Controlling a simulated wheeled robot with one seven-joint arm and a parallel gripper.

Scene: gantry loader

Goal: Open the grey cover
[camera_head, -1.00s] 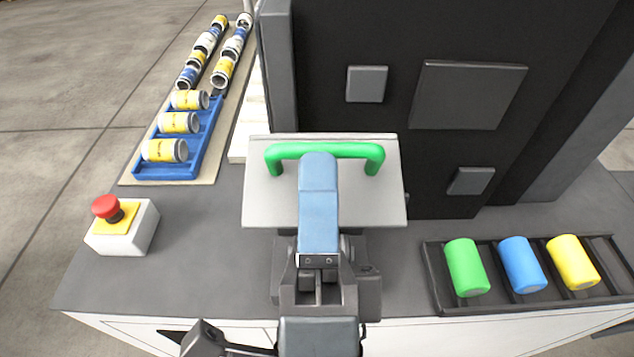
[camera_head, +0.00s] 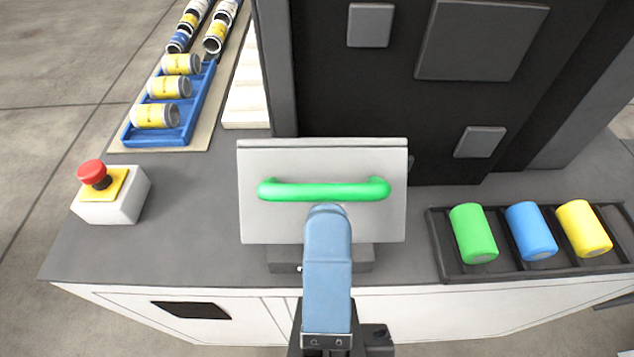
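The grey cover (camera_head: 320,228) is a flat light-grey plate at the middle of the counter, tilted up with its face towards me. A green bar handle (camera_head: 290,191) runs across it. Below it shows part of a dark grey box (camera_head: 284,260). My gripper (camera_head: 327,212) comes up from below, with one blue finger visible. Its tip is at the lower edge of the handle's middle, in front of the cover. I cannot tell if it touches. The other finger is hidden, so the opening between the fingers does not show.
A red emergency button on a white box (camera_head: 122,204) stands at left. A blue tray (camera_head: 196,122) with cans lies behind it. A dark rack (camera_head: 440,240) holds green, blue and yellow cylinders at right. A dark machine column (camera_head: 330,90) rises behind the cover.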

